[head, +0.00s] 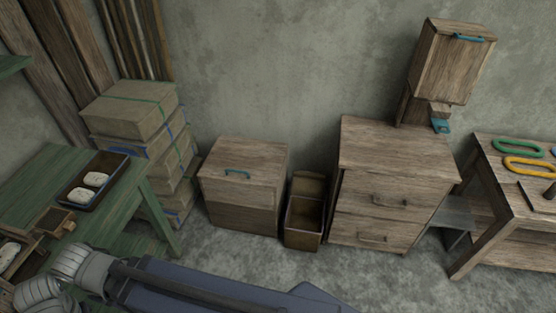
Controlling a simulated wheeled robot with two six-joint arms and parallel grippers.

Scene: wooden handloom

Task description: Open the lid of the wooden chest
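The wooden chest (240,218) stands on the floor against the wall, a little left of the middle of the head view. Its lid (245,154) is down, and a seam runs across the front below the lid's front face. A teal handle (237,174) is on the upper front of the chest. Neither gripper shows in the head view. Only parts of my own body and arm are at the bottom left, well in front of the chest and apart from it.
Tied cardboard boxes (130,110) are stacked left of the chest, behind a green table (50,165). A small open bin (304,238) and a drawer cabinet (385,150) stand close on its right. The grey floor (215,265) before the chest is partly clear.

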